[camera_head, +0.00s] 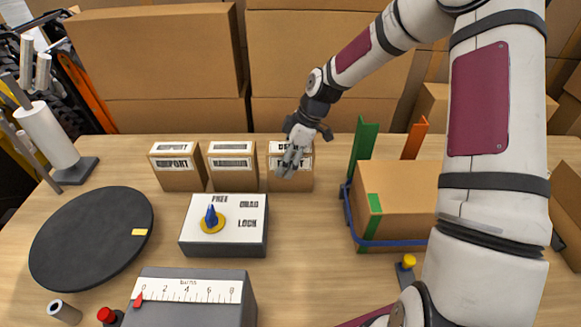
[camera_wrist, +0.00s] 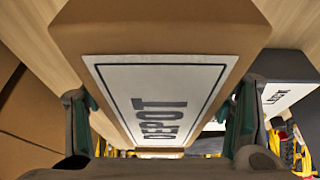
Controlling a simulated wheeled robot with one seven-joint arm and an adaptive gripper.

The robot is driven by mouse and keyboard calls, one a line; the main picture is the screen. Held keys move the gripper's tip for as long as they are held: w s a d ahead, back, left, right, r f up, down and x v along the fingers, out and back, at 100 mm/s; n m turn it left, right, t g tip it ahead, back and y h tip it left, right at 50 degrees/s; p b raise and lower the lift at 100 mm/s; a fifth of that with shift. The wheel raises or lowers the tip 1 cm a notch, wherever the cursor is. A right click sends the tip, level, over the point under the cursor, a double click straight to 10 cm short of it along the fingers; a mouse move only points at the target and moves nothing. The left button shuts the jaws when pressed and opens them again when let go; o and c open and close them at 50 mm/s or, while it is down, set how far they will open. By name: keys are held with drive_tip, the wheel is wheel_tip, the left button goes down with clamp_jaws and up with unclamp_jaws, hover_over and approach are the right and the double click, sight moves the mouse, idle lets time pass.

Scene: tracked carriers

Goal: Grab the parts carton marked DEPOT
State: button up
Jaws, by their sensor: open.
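The parts carton marked DEPOT (camera_wrist: 200,28) fills the middle of the wrist view, its white label facing the camera. In the head view this appears to be the rightmost of three small brown cartons (camera_head: 304,182), partly hidden by my gripper (camera_head: 293,158). My gripper is open, with one finger on each side of the carton in the wrist view (camera_wrist: 163,112). No firm hold shows, and I cannot tell whether either finger touches the carton.
Two similar cartons stand left of it, one far left (camera_head: 180,181) and one in the middle (camera_head: 231,180). A dial box (camera_head: 250,238) stands in front. A larger carton (camera_head: 395,200) sits in a blue frame to the right. A black disc (camera_head: 75,245) lies left.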

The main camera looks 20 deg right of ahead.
idle(0.3)
drive_tip(key=c, duration=1.7)
drive_tip(key=shift+o, duration=0.2)
